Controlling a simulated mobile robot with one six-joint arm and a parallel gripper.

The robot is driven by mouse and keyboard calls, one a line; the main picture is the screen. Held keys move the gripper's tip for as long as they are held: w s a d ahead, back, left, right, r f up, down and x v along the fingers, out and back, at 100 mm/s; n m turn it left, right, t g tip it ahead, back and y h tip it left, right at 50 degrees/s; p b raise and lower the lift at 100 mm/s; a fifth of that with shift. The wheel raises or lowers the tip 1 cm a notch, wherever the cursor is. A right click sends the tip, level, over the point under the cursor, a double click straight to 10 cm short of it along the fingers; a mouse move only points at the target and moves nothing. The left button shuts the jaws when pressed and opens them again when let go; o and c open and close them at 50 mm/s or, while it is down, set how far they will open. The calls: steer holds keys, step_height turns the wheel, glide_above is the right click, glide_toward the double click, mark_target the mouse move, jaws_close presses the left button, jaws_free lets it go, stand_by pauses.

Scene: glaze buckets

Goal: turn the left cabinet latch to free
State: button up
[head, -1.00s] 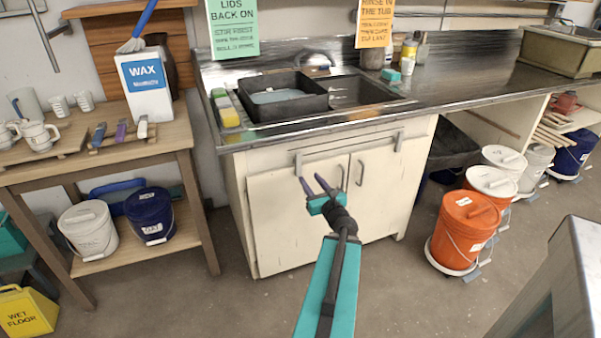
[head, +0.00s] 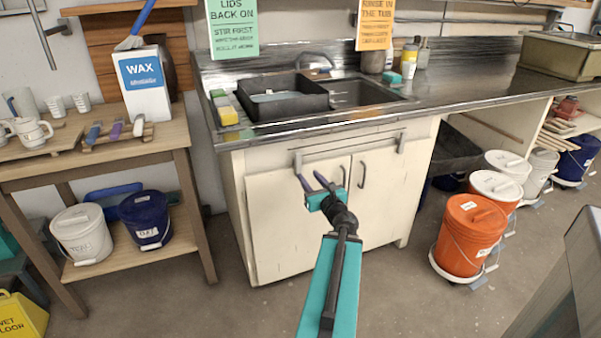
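The cream sink cabinet (head: 285,225) stands ahead with two closed doors. A grey bar (head: 350,148) runs across the top of the doors. The left latch (head: 297,163) is a small grey upright piece at the bar's left end. The right latch (head: 401,143) is a similar upright piece at the right end. My gripper (head: 310,180) is in front of the left door, just below and right of the left latch in the picture. Its two fingers are apart with nothing between them. I cannot tell how far the fingertips are from the latch or door.
Door handles (head: 362,174) sit near the middle seam. The steel counter (head: 330,130) overhangs the cabinet. A wooden table (head: 110,150) stands left, with buckets below. An orange bucket (head: 467,235) stands on the floor at right. The floor before the cabinet is clear.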

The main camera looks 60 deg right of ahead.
mark_target(299, 164)
steer(key=shift+w+d+f+b, duration=0.1)
steer(key=shift+f+b, duration=0.05)
steer(key=shift+b, duration=0.95)
steer(key=shift+x, duration=4.15)
